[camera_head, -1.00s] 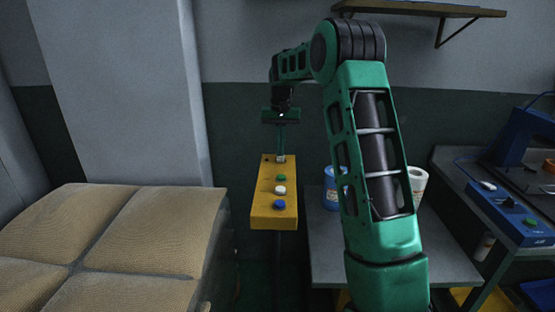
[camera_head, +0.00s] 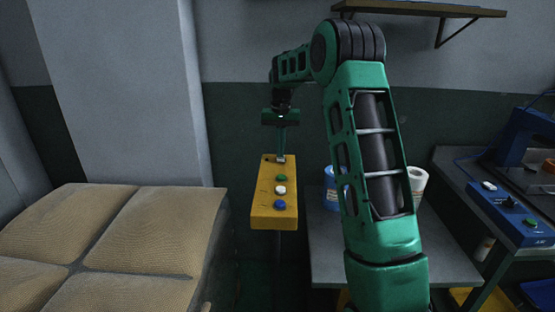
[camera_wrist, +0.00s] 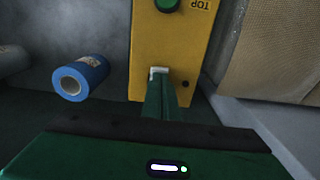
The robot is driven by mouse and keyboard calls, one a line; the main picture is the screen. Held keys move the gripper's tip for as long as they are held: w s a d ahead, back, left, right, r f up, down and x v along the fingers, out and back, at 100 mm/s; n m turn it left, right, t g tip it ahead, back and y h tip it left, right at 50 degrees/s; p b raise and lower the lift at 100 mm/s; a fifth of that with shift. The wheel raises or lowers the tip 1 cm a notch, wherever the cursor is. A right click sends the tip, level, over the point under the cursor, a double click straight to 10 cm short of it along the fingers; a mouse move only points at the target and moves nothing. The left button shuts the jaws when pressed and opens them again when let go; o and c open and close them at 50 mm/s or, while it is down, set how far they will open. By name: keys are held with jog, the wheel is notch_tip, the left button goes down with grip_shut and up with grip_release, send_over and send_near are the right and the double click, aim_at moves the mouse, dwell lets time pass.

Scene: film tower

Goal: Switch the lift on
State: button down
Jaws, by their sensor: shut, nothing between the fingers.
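A yellow control box (camera_head: 262,200) stands upright-long in the middle of the head view, with a green button (camera_head: 281,178), a white button (camera_head: 280,190) and a blue button (camera_head: 279,204) in a row. My gripper (camera_head: 281,159) is shut and empty, its fingers reaching down onto the far end of the box. In the wrist view the fingertips (camera_wrist: 160,76) overlap that end of the yellow box (camera_wrist: 145,45), beside a small dark dot. A pale piece shows at the tips; I cannot tell whether it is a pad or a switch. The green button (camera_wrist: 167,4) shows beyond, near a "TOP" label.
Tan stacked sacks (camera_head: 120,230) fill the left. A grey table (camera_head: 440,255) at right holds a blue roll (camera_head: 330,190) and a white roll (camera_head: 417,182), partly behind my arm. A blue machine (camera_head: 510,215) stands farther right. A shelf (camera_head: 430,9) is on the wall above.

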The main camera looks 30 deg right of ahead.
jog(key=shift+f, duration=0.45)
dwell(0.3)
jog(key=shift+r, duration=3.5)
